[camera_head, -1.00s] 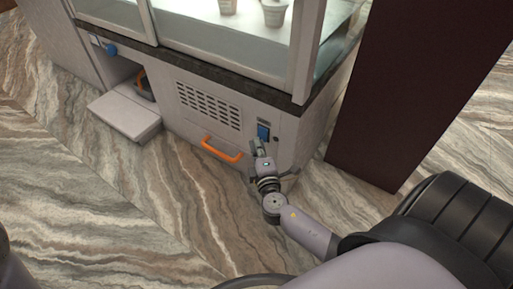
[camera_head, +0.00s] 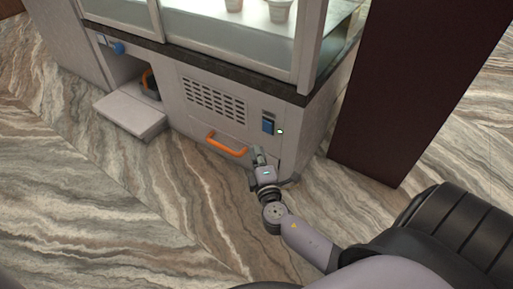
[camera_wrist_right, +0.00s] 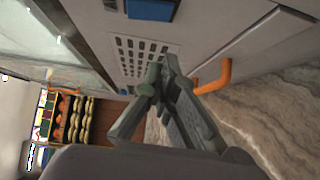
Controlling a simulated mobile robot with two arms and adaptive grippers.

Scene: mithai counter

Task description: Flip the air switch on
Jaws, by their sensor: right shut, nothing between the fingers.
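The air switch (camera_head: 267,127) is a blue rocker on the front panel of the counter, near its right corner. The switch also shows at the top of the right wrist view (camera_wrist_right: 152,9). My right gripper (camera_head: 257,150) is just below the switch, apart from it, and the whole switch is visible above the fingertips. In the right wrist view its fingers (camera_wrist_right: 158,75) are together with nothing between them. My left gripper is not in view.
An orange handle (camera_head: 227,145) sticks out left of my right gripper, beside a vent grille (camera_head: 213,98). A blue knob (camera_head: 117,48) and a pull-out step (camera_head: 130,115) are farther left. A dark panel (camera_head: 400,90) stands to the right. The marble floor in front is clear.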

